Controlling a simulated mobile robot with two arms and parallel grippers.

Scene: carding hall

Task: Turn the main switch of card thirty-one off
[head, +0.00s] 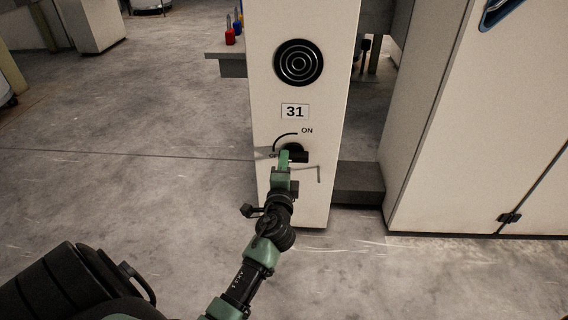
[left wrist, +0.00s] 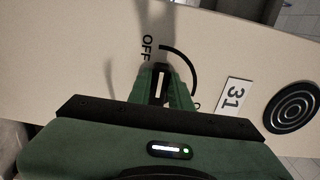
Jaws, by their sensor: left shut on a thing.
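The main switch (head: 298,154) is a small black knob on the pale front panel of card thirty-one, below the "31" plate (head: 295,111). A black arc above it runs between an "ON" label (head: 307,130) and an "OFF" label, the latter partly hidden by my gripper in the head view but clear in the left wrist view (left wrist: 147,48). My left gripper (head: 285,156) is at the panel, shut on the switch. In the left wrist view its green fingers (left wrist: 160,84) close around the knob and hide most of it. I cannot tell which label the knob points to. My right gripper is not in view.
A round black ringed disc (head: 298,63) is above the plate. A large pale cabinet (head: 480,130) stands to the right, with a low dark step (head: 358,182) between. A grey ledge (head: 232,65) with red and blue items juts out behind left. The concrete floor at left is open.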

